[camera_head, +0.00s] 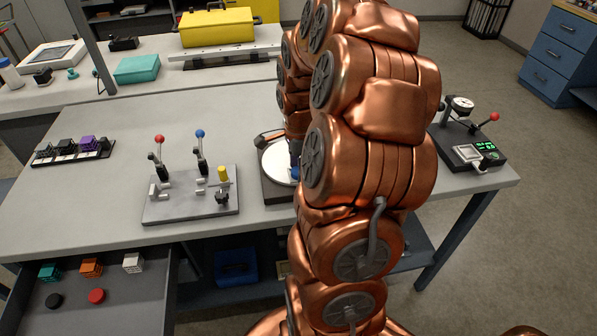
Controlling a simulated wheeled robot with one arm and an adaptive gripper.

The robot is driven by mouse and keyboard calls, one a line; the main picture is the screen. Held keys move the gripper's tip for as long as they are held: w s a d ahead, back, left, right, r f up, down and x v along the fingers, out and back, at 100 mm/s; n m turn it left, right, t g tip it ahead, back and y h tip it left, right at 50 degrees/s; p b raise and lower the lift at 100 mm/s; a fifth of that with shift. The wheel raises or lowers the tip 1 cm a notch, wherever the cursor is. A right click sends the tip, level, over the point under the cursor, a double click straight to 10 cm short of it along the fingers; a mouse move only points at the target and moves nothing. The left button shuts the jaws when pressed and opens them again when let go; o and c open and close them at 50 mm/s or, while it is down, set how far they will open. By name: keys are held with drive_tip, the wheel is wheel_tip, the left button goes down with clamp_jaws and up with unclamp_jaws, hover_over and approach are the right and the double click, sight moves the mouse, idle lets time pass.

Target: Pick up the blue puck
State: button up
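A small blue patch (294,173), which may be the blue puck, shows at the right edge of a round white plate (277,163) on a dark base. My copper arm covers most of it. My gripper (294,155) points down at this spot, and only a dark sliver of it shows beside the arm. Its fingers are hidden, so I cannot tell if it is open or shut, or whether it touches the blue piece.
A lever panel (190,205) stands left of the plate. A gauge device (468,150) stands at the right. The open drawer (130,305) at lower left holds a black puck (53,300), a red puck (96,296) and small lattice cubes.

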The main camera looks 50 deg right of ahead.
drive_tip(key=shift+f, duration=0.1)
drive_tip(key=c, duration=0.6)
